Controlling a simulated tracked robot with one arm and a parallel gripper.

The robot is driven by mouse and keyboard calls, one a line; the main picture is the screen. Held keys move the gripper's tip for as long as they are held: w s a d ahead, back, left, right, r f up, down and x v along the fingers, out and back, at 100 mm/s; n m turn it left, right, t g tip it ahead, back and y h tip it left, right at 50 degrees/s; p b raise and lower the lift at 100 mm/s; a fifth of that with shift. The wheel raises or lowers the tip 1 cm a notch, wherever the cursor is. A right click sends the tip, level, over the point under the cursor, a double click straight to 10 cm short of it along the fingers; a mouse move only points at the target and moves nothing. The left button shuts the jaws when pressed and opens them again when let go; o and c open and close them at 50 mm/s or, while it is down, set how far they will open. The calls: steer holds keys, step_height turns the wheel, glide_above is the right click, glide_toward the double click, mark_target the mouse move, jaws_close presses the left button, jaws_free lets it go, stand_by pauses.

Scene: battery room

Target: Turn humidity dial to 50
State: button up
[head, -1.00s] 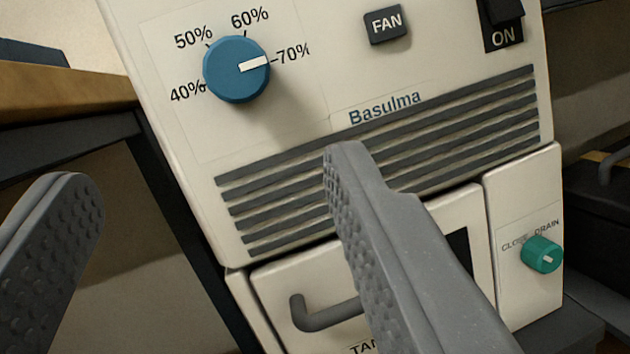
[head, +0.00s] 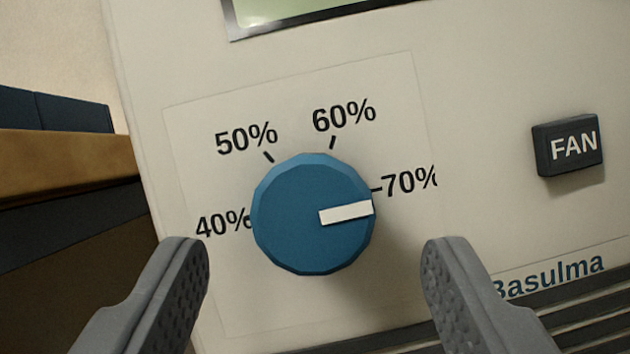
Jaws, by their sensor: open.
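The humidity dial (head: 290,225) is a blue faceted knob on the cream front of the machine, in the middle of the head view. Its white pointer (head: 345,213) points right, at the 70% mark. The labels 40%, 50% (head: 246,138), 60% and 70% run around it from left to right over the top. My gripper (head: 315,255) is open, with one finger to the lower left of the dial and one to the lower right. The fingers appear apart from the dial, and nothing is between them but the view of it.
A dark FAN button (head: 568,146) sticks out to the right of the dial. Part of a greenish display (head: 310,12) shows at the top. Dark vent slats lie at the lower right. A brown-edged shelf (head: 65,175) stands left of the machine.

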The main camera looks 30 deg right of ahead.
steer(key=shift+x, duration=0.95)
steer(key=c, duration=1)
steer(key=shift+d, duration=0.3)
steer(key=shift+a+f, duration=0.1)
